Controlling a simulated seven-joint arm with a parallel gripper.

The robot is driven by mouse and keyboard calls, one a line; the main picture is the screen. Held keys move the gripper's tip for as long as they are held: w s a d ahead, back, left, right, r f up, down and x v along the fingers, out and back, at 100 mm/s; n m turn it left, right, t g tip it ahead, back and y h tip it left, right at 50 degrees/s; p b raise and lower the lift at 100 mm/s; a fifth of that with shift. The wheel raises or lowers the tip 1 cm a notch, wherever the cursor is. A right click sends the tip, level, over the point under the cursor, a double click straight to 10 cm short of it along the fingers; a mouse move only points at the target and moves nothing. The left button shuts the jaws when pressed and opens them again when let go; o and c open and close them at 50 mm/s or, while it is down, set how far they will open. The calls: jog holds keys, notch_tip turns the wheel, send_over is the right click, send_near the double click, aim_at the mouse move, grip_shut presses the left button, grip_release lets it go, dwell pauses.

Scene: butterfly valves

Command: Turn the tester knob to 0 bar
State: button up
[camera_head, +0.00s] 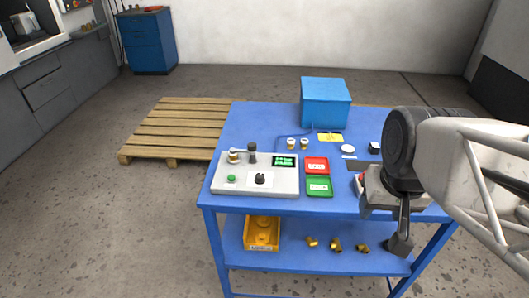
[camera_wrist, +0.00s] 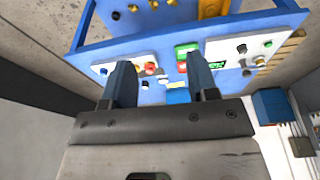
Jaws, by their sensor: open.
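The tester (camera_head: 235,188) is a light grey panel at the left of the blue table. Its black knob (camera_head: 260,178) sits near the front middle, with a green button (camera_head: 231,178) to the left and a lit green display (camera_head: 283,161) at the back right. The reading is too small to make out. The wrist view shows the tester upside down at the right, with its knob (camera_wrist: 241,48). My gripper (camera_wrist: 160,62) is open and empty, its two fingers apart. In the head view it hangs at the table's right side, well away from the knob.
A red tray (camera_head: 317,165) and a green tray (camera_head: 319,187) lie right of the tester. A blue box (camera_head: 325,103) stands at the back. Brass fittings (camera_head: 291,144) stand behind the tester. A yellow bin (camera_head: 262,232) and more fittings are on the lower shelf.

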jog(key=shift+m+g, duration=0.4)
jog(key=shift+m, duration=0.1)
jog(key=w+a, duration=0.1)
jog(key=w, duration=0.2)
jog(key=w+a, duration=0.1)
jog(key=w, duration=0.2)
jog(key=w+a, duration=0.2)
jog(key=w, duration=0.1)
jog(key=shift+w+f, duration=0.2)
jog(key=shift+f, duration=0.1)
jog(key=m+g, duration=0.2)
jog(key=m, duration=0.1)
send_over(260, 175)
jog(key=f, duration=1.4)
jog(key=shift+s+d+f, duration=0.15)
jog(key=shift+d+f, duration=0.05)
jog(key=shift+w+a+f, duration=0.2)
jog(key=shift+a, duration=0.1)
jog(key=shift+f, duration=0.15)
jog(key=shift+f, duration=3.8)
jog(key=c, duration=0.9)
